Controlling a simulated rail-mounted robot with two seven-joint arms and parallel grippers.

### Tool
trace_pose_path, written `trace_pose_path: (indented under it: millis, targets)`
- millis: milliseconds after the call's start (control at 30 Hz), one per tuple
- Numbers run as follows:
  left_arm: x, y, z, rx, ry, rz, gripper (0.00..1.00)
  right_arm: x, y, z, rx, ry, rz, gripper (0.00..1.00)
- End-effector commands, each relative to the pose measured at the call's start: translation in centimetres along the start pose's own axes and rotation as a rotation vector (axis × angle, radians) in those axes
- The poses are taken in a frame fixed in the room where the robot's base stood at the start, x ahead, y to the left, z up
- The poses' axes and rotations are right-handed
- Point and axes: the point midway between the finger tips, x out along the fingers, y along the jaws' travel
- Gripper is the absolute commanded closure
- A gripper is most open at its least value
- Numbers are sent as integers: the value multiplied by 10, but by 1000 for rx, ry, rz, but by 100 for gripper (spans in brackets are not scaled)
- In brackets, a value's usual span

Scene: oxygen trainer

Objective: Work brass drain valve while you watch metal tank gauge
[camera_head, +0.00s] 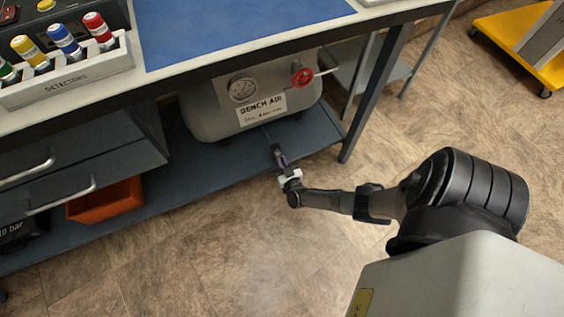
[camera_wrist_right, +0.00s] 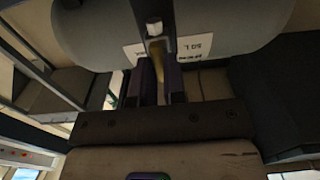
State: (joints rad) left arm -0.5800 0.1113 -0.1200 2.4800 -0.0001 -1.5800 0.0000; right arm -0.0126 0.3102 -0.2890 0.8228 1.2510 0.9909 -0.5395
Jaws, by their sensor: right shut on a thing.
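The grey metal tank (camera_head: 202,112) lies on the shelf under the bench and carries a "BENCH AIR" label (camera_head: 262,107). Its round white gauge (camera_head: 242,89) faces out on the front; the needle is too small to read. My right gripper (camera_head: 277,154) is below the tank's front, at the shelf edge. In the right wrist view the tank's underside (camera_wrist_right: 90,35) is overhead, and the right gripper (camera_wrist_right: 158,78) is shut on the brass drain valve (camera_wrist_right: 156,49), which shows between its fingers. The valve is hidden in the head view. My left gripper is out of view.
A red hand wheel (camera_head: 302,74) sits on the tank's right. A bench leg (camera_head: 372,90) stands right of the tank. Drawers (camera_head: 80,165) and an orange bin (camera_head: 105,202) are at left. The bench top with a blue mat (camera_head: 230,28) overhangs. The floor in front is clear.

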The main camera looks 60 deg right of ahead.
Motion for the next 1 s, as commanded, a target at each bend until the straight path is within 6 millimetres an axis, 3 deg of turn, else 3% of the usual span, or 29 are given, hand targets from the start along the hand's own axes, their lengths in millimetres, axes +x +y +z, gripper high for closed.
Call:
trace_pose_path:
  millis: [300, 600, 633, 800, 900, 1000]
  targets:
    - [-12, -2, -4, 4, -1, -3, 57, 0, -1, 0, -172, -4, 2, 100]
    - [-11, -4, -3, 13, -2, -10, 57, 0, -1, 1, -183, -2, 0, 100]
    - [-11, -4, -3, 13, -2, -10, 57, 0, -1, 1, -183, -2, 0, 86]
    - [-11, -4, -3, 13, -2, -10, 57, 0, 0, 1, -182, -2, 0, 70]
    - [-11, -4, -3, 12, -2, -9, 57, 0, 0, 1, -182, -2, 0, 63]
    - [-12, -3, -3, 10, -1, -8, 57, 0, 0, 1, -182, -2, 0, 63]
